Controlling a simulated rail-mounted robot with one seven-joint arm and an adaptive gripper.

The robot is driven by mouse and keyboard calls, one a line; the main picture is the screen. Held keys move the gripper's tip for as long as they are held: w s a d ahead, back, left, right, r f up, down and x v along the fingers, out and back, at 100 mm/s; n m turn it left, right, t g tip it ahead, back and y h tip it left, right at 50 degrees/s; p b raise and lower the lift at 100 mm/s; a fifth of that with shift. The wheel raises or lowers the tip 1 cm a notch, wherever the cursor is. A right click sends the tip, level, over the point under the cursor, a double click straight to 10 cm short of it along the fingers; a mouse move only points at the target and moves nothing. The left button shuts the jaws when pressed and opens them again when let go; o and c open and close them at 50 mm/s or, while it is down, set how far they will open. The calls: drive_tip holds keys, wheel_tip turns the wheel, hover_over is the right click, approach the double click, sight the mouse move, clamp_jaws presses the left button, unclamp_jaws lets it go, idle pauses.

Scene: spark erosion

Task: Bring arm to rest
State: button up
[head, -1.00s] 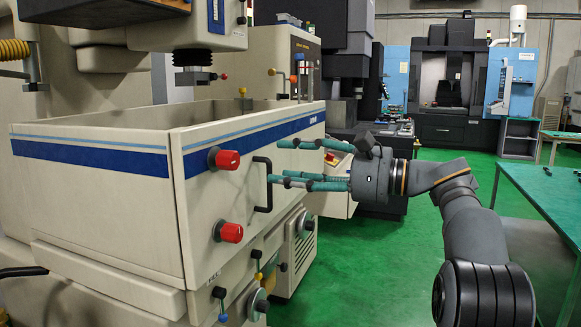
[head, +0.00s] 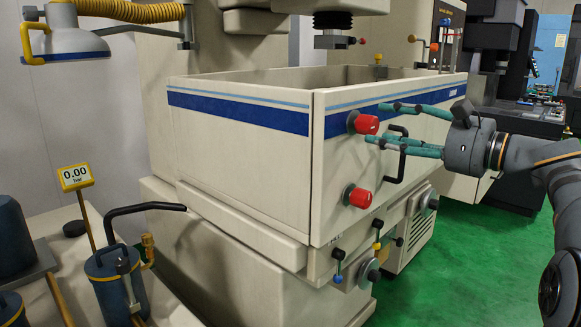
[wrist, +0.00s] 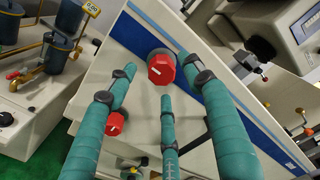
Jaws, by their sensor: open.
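My gripper (head: 392,125) is open and empty, its green-wrapped fingers pointing left along the front of a cream machine tank (head: 240,160) with a blue stripe. In the head view its fingertips appear close to an upper red knob (head: 366,124) and a black handle (head: 396,153); whether they touch cannot be told. In the wrist view the upper red knob (wrist: 161,69) shows between the spread fingers. A lower red knob (head: 361,197) sits beneath it, and also shows in the wrist view (wrist: 116,123), partly behind a finger.
Small valves with blue and yellow handles (head: 339,256) stick out low on the machine. At left stand a blue canister (head: 115,285) and a yellow 0.00 bar display (head: 75,177). A lamp (head: 65,42) hangs upper left. Green floor (head: 470,245) is open at lower right.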

sight(374, 127)
drive_tip(key=x, duration=0.3)
drive_tip(key=shift+w+a, duration=0.15)
drive_tip(key=shift+m+p, duration=0.3)
